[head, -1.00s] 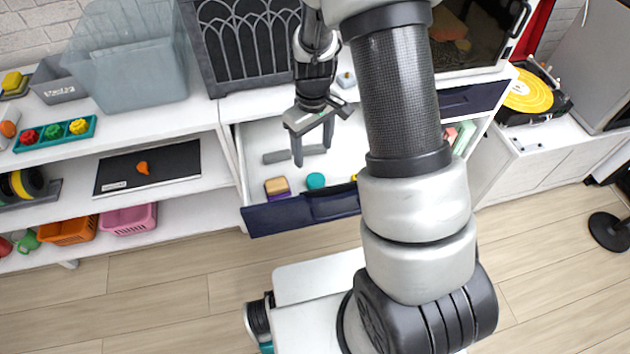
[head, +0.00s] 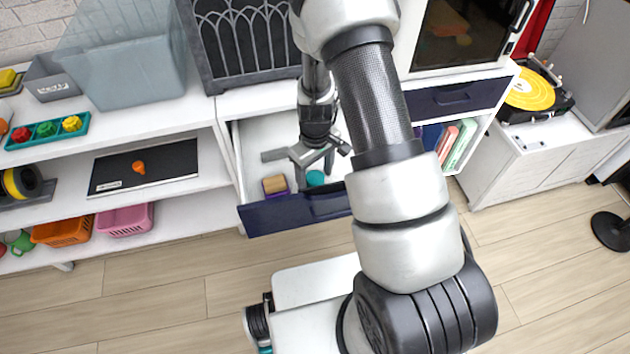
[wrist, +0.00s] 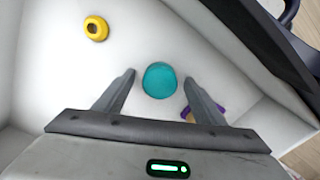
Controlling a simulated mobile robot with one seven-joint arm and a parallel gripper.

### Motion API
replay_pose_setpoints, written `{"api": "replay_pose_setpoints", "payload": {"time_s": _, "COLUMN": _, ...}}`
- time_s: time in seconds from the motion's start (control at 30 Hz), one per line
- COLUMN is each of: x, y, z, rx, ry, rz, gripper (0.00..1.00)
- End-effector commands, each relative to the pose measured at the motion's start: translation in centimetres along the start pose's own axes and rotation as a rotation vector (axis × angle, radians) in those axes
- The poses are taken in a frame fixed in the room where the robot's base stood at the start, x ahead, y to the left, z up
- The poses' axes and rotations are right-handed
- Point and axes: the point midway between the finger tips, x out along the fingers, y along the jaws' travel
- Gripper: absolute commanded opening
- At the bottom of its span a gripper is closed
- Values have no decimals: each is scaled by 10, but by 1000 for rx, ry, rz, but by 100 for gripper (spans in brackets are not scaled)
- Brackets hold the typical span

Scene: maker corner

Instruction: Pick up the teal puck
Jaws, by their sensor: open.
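The teal puck (wrist: 160,80) lies on the white floor of the open drawer (head: 262,214). In the head view the puck (head: 315,178) shows near the drawer's front wall, just by my fingers. My gripper (head: 314,178) is lowered over the drawer. In the wrist view my gripper (wrist: 158,74) is open, with one finger left of the puck and the other right of it. The puck appears between the fingertips, with gaps on both sides. I cannot tell how far above the drawer floor the fingertips are.
A yellow ring-like piece (wrist: 96,28) lies in the drawer. A tan and purple block (head: 275,186) sits left of the puck, close to one finger. A grey bar (head: 274,155) lies farther back. The dark drawer front and white side walls bound the space.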

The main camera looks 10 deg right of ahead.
Motion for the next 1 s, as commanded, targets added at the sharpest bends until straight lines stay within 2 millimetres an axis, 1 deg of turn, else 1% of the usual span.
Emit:
{"api": "replay_pose_setpoints", "payload": {"time_s": 0.17, "x": -1, "y": 0, "z": 0, "rx": 0, "ry": 1, "rz": 1, "gripper": 64}}
{"api": "replay_pose_setpoints", "payload": {"time_s": 0.4, "x": -1, "y": 0, "z": 0, "rx": 0, "ry": 1, "rz": 1, "gripper": 23}}
{"api": "replay_pose_setpoints", "payload": {"time_s": 0.47, "x": -1, "y": 0, "z": 0, "rx": 0, "ry": 1, "rz": 1, "gripper": 14}}
{"api": "replay_pose_setpoints", "payload": {"time_s": 0.67, "x": -2, "y": 0, "z": -1, "rx": 0, "ry": 1, "rz": 1, "gripper": 14}}
{"api": "replay_pose_setpoints", "payload": {"time_s": 0.77, "x": -8, "y": 0, "z": -1, "rx": -1, "ry": 3, "rz": 2, "gripper": 14}}
{"api": "replay_pose_setpoints", "payload": {"time_s": 0.87, "x": -25, "y": 1, "z": -1, "rx": -1, "ry": 4, "rz": 2, "gripper": 14}}
{"api": "replay_pose_setpoints", "payload": {"time_s": 1.0, "x": -55, "y": 1, "z": -2, "rx": -1, "ry": 6, "rz": 3, "gripper": 14}}
